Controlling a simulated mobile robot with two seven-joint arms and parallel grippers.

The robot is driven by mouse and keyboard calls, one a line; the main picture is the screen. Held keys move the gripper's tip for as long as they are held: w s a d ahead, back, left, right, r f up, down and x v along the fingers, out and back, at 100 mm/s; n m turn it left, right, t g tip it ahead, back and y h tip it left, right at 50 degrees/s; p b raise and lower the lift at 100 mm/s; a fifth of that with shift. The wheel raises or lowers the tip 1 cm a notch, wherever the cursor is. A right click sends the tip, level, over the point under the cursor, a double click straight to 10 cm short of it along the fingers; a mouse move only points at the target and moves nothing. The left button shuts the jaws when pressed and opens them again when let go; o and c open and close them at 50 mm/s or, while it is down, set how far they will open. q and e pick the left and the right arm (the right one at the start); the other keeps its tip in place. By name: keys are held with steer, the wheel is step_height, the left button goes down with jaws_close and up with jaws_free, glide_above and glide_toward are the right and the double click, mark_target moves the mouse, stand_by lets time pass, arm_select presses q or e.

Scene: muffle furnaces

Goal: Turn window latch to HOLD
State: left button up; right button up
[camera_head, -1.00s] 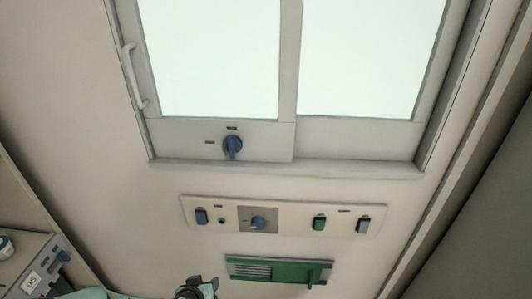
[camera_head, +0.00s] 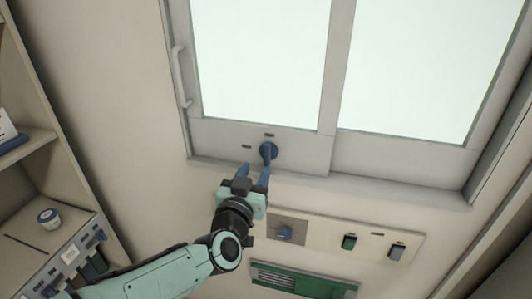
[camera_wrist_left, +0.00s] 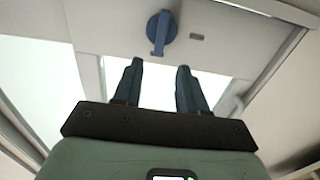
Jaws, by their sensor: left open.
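The window latch (camera_head: 268,150) is a round blue knob with a grip bar, on the lower frame of the sliding window. Two small dark labels sit around it, one above and one to its left; their text is too small to read. My left gripper (camera_head: 254,173) is open just below the latch, its fingers pointing up at it. In the left wrist view the latch (camera_wrist_left: 161,29) is ahead of my open left gripper (camera_wrist_left: 160,68); its bar points toward the gap between the fingertips, apart from them. My right gripper is not in view.
Below the window is a switch panel (camera_head: 379,239) with a blue knob (camera_head: 285,232) and rocker switches, partly hidden by my left arm. A green vented unit (camera_head: 318,284) is under it. A white handle (camera_head: 180,77) is on the window's left. Shelves (camera_head: 30,215) stand at the left.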

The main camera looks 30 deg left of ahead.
mark_target(266, 151)
arm_select(q)
steer(key=p+x, duration=0.1)
steer(key=x, duration=0.7)
steer(key=shift+w, duration=0.15)
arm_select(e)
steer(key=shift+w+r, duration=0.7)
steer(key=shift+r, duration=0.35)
arm_select(q)
steer(key=shift+d, duration=0.1)
steer(key=shift+c, duration=0.3)
jaws_close()
